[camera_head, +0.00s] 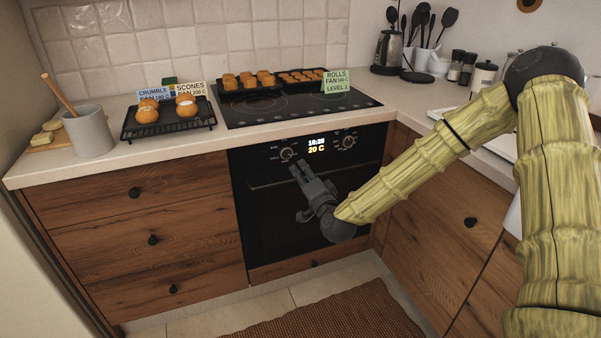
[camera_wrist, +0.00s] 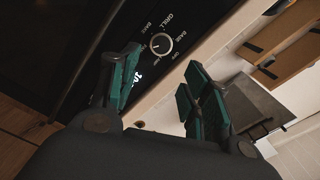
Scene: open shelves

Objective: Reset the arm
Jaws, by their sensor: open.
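My arm (camera_head: 420,160) reaches in from the right, bent at an elbow, in a bamboo-like yellow-green covering. My gripper (camera_head: 300,168) is at its end, in front of the black oven (camera_head: 262,215), pointing up and left toward the oven's control panel. An oven knob (camera_wrist: 161,43) with printed labels lies beyond the fingers. The oven display (camera_head: 317,145) is lit. I cannot tell whether the gripper touches the oven front.
A brown mat (camera_head: 330,318) lies on the floor.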

